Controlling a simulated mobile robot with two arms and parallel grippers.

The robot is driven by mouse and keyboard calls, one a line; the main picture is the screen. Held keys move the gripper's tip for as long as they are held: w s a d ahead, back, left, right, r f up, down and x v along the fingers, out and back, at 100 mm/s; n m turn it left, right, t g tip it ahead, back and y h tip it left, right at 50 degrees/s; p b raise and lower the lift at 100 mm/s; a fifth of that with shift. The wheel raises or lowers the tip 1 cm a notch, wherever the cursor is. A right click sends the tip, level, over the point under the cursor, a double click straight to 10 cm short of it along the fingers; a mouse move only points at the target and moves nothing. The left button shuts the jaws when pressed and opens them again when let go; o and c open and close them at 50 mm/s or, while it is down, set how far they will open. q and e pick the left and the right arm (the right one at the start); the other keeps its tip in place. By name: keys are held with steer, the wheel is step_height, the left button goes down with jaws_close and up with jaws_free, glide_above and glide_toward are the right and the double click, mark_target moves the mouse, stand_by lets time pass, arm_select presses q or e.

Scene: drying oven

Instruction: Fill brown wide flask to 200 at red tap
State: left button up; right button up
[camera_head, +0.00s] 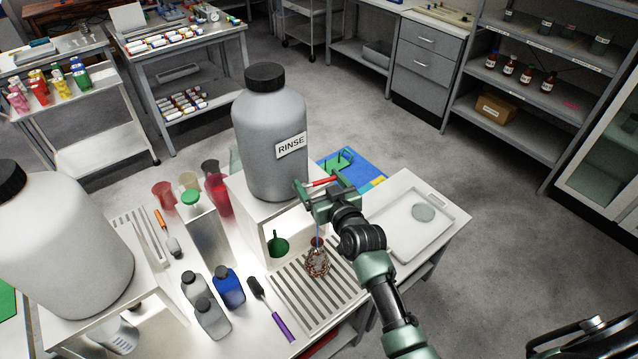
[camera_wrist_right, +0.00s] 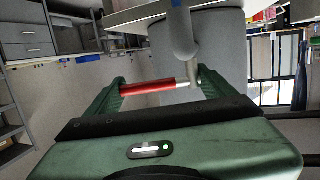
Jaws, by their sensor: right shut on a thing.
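The red tap (camera_head: 322,183) sits low on the grey RINSE container (camera_head: 268,125); its red lever also shows in the right wrist view (camera_wrist_right: 147,86). My right gripper (camera_head: 318,188) is shut on the red tap lever, with its green fingers at the lever's two ends. A small brownish flask (camera_head: 317,263) stands upright on the slotted drain grate below the tap. A thin blue line, like a stream, runs from the tap area down to the flask mouth. The level in the flask is too small to read.
A white tray (camera_head: 397,238) with a round disc is right of the grate. A green funnel (camera_head: 277,246) is in the stand's opening. A white container (camera_head: 65,255) is far left.

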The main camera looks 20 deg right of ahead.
steer(key=n+y+b, duration=0.1)
steer(key=y+b, duration=0.1)
steer(key=w+n+g+y+b, duration=0.1)
steer(key=n+y+b, duration=0.1)
steer(key=b, duration=0.1)
steer(key=shift+a, duration=0.1)
steer(key=o, duration=1.2)
